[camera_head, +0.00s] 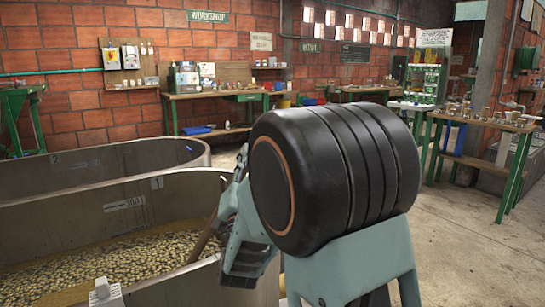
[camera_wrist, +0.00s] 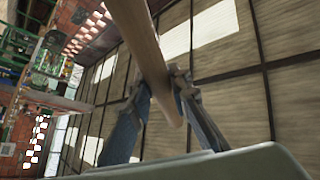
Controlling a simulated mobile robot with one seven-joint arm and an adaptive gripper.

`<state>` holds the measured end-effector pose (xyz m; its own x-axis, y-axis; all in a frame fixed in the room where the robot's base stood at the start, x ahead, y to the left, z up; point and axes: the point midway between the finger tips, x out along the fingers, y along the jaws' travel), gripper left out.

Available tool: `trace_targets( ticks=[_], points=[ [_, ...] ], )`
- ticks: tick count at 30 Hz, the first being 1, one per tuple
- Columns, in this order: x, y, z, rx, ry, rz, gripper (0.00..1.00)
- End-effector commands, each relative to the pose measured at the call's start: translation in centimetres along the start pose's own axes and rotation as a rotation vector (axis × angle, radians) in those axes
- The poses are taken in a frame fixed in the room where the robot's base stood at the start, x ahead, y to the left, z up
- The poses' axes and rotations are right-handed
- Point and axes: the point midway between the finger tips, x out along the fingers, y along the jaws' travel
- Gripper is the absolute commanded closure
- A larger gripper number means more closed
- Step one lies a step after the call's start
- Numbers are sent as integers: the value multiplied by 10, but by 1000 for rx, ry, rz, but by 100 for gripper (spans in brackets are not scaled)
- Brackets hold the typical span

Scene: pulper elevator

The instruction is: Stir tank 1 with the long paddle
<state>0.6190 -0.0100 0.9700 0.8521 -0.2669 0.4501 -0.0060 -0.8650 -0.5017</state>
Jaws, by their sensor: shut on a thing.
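Tank 1 (camera_head: 157,205) is a grey metal vat with a "1" mark inside its wall, at the lower left of the head view. It holds pale beans (camera_head: 110,262) in brownish liquid. My gripper (camera_head: 222,215) is at the tank's right side, partly hidden behind my arm. In the wrist view my gripper (camera_wrist: 168,100) is shut on the wooden shaft of the long paddle (camera_wrist: 145,45). The paddle's shaft (camera_head: 204,243) slants down to the beans inside tank 1. Its lower end is not visible.
Tank 2 (camera_head: 110,163) stands right behind tank 1. A green-legged workbench (camera_head: 215,97) is at the back wall, and a table with small cups (camera_head: 485,122) is at the right. The concrete floor (camera_head: 460,240) at the right is clear.

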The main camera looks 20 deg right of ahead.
Motion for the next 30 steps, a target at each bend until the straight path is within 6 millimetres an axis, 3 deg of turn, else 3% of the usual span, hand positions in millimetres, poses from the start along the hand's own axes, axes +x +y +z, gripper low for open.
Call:
trace_targets(
  ticks=[8, 30],
  points=[
    [1, -14, -2, 10, -1, -10, 100],
    [48, -65, -80, 7, -3, -8, 100]
  ],
)
